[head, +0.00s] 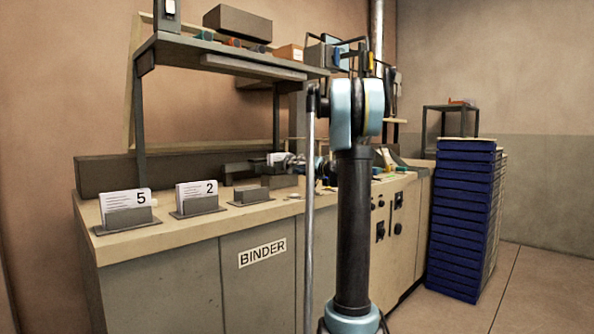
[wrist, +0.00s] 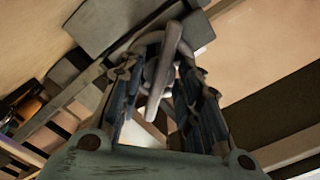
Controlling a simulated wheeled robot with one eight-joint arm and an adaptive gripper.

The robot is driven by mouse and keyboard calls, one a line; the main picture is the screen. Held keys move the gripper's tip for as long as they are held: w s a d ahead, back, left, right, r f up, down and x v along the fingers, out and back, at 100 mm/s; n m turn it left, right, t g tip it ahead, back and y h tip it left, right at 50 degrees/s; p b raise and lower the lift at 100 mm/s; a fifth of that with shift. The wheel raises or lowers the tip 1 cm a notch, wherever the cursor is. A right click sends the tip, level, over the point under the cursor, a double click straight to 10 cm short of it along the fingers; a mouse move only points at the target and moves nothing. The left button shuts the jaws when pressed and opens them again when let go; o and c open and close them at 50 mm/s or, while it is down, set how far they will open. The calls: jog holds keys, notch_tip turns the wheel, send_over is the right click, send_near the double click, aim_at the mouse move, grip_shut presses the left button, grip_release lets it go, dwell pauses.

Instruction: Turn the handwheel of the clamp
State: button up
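In the wrist view, the handwheel (wrist: 165,72) is a grey ring with a bar across it, lying ahead of and partly between my fingertips. My gripper (wrist: 158,75) has its two dark-padded fingers spread apart with a visible gap between them. I cannot tell whether either finger touches the wheel. The clamp cannot be made out clearly there; my arm hides part of that area.
The counter (head: 120,235) marked BINDER carries card holders labelled 5 (head: 127,216) and 2 (head: 197,205) and an empty-looking holder (head: 251,196). A shelf (head: 230,63) overhangs the counter. A tall stack of blue trays (head: 458,220) stands at right. Open floor lies in front of it.

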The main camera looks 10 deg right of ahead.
jog(key=v, duration=1.2)
jog(key=shift+a+f, duration=0.1)
